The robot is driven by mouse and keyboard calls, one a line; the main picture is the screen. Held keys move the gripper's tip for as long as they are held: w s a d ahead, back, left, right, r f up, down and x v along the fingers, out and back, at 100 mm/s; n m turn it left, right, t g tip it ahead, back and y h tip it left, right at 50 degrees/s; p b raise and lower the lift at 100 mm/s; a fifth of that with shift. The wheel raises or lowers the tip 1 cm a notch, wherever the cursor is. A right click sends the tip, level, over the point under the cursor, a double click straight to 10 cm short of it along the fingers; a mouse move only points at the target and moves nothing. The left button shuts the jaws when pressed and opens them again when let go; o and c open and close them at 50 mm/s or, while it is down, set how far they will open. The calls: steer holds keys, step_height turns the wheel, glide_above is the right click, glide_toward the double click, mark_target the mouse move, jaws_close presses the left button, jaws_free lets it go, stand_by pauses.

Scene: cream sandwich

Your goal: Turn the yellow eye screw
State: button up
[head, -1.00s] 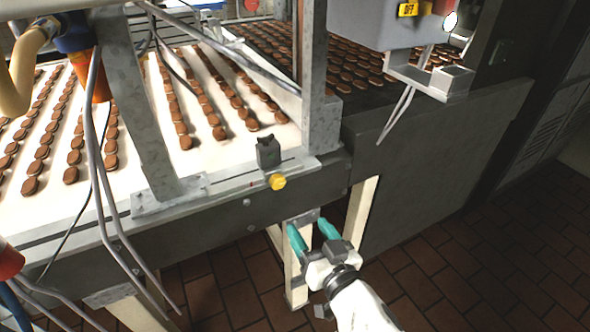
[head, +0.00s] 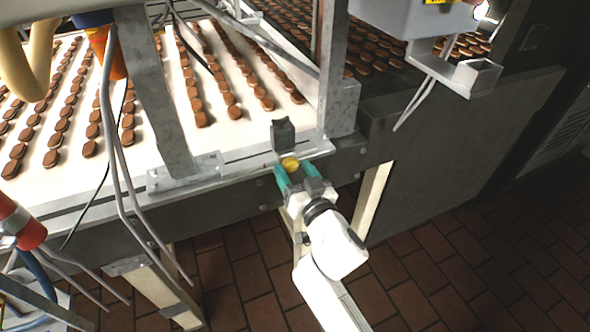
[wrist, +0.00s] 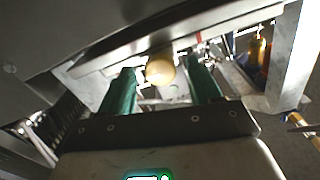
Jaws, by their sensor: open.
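The yellow eye screw (head: 290,163) sits on the front edge of the conveyor frame, just below a small dark block. My gripper (head: 294,173) is open, with its two teal fingers on either side of the screw. In the wrist view the yellow screw (wrist: 160,70) shows as a rounded knob between the fingertips of my gripper (wrist: 162,82). The fingers look apart from it, with gaps on both sides. The screw's shaft is hidden behind its head.
The dark block (head: 283,136) stands on the rail (head: 240,172) right above the screw. A metal post (head: 160,100) and hanging grey cables (head: 118,140) are to the left. A grey control box (head: 400,25) overhangs at upper right. Brick-tiled floor (head: 440,240) lies open below.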

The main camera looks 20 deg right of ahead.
steer(key=shift+w, duration=0.1)
steer(key=shift+c, duration=0.4)
steer(key=c, duration=1)
steer(key=shift+o, duration=0.2)
steer(key=shift+n, duration=0.4)
steer(key=n, duration=0.3)
steer(key=shift+n, duration=0.3)
steer(key=n, duration=0.5)
steer(key=shift+n+p, duration=0.3)
steer(key=n, duration=0.5)
steer(key=shift+p, duration=0.4)
steer(key=shift+n+p, duration=0.3)
steer(key=shift+n, duration=2.4)
